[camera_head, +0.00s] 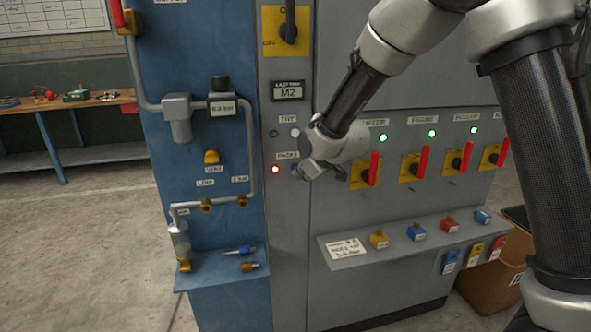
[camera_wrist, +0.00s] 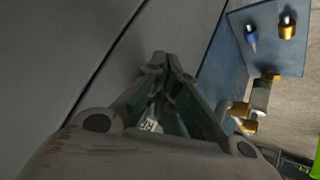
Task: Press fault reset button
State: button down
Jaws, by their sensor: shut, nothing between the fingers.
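A narrow grey panel (camera_head: 287,225) stands between the blue board and the grey cabinet. It carries a lit red lamp (camera_head: 276,170) with a small label (camera_head: 287,155) above it, too small to read surely. My gripper (camera_head: 302,171) is right beside this lamp, close to the panel face. Whatever sits just right of the lamp is mostly hidden by my gripper, so I cannot tell if a button is touched. A pale round button (camera_head: 295,132) shows higher up. In the wrist view my gripper (camera_wrist: 160,60) has its fingers together, empty, with a small white label (camera_wrist: 150,124) seen between the finger links.
Red-handled switches (camera_head: 375,168) on yellow plates line the cabinet to the right. A shelf (camera_head: 350,262) with coloured blocks juts out below. The blue board (camera_head: 170,120) at left carries pipes, and a blue tray (camera_head: 215,275) sticks out low. Open floor lies at left.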

jog(key=shift+w+a, duration=0.1)
jog(key=shift+w, duration=0.25)
dwell(0.5)
jog(key=shift+s+d, duration=0.25)
jog(key=shift+s, duration=0.55)
jog(key=shift+s, duration=0.1)
jog(key=s, duration=0.2)
jog(key=s+d, duration=0.1)
jog(key=s, duration=0.1)
jog(key=shift+s+d, duration=0.15)
jog(key=shift+s, duration=0.2)
dwell(0.3)
